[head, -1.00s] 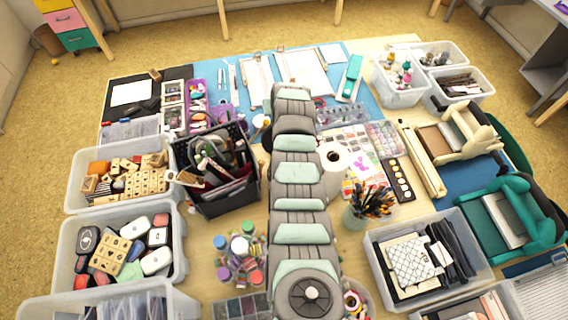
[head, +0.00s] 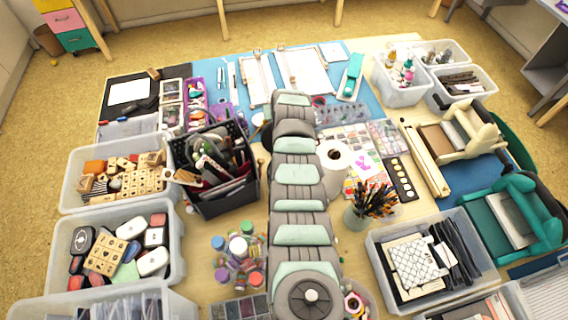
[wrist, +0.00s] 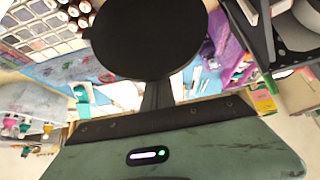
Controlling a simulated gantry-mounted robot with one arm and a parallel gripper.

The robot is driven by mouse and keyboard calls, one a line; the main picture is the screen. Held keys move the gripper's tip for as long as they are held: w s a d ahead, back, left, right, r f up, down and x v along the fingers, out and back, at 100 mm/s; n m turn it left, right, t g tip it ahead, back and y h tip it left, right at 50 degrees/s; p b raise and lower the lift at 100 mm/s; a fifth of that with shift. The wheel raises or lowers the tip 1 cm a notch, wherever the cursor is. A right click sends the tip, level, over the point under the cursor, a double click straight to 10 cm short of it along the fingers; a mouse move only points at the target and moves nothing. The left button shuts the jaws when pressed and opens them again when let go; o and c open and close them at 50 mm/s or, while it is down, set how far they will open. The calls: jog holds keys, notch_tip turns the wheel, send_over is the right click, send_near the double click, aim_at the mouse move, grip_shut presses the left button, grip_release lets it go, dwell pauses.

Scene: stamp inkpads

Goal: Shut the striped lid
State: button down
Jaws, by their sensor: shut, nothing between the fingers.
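I cannot pick out a striped lid with certainty. Pale framed boards (head: 257,80) and (head: 302,70) lie on the blue mat (head: 345,112) beyond my arm, with no stripes I can make out. My gripper shows in the wrist view as a grey-green body with a dark bar and a dark stem ending in a black disc (wrist: 145,40). It is shut and empty, over the blue mat area. The disc covers the middle of that view, so what lies under it is hidden. In the head view my arm hides the fingertips.
A black basket of tools (head: 243,190) stands left of my arm. A paper roll (head: 334,155) and a pencil cup (head: 360,215) stand on the right. Clear bins of stamps (head: 75,205) and inkpads (head: 65,285) line the left side. A teal tool (head: 352,72) lies behind.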

jog(key=shift+f+b, duration=0.45)
jog(key=shift+f, duration=0.3)
jog(key=shift+s+p, duration=0.1)
jog(key=shift+p, duration=0.3)
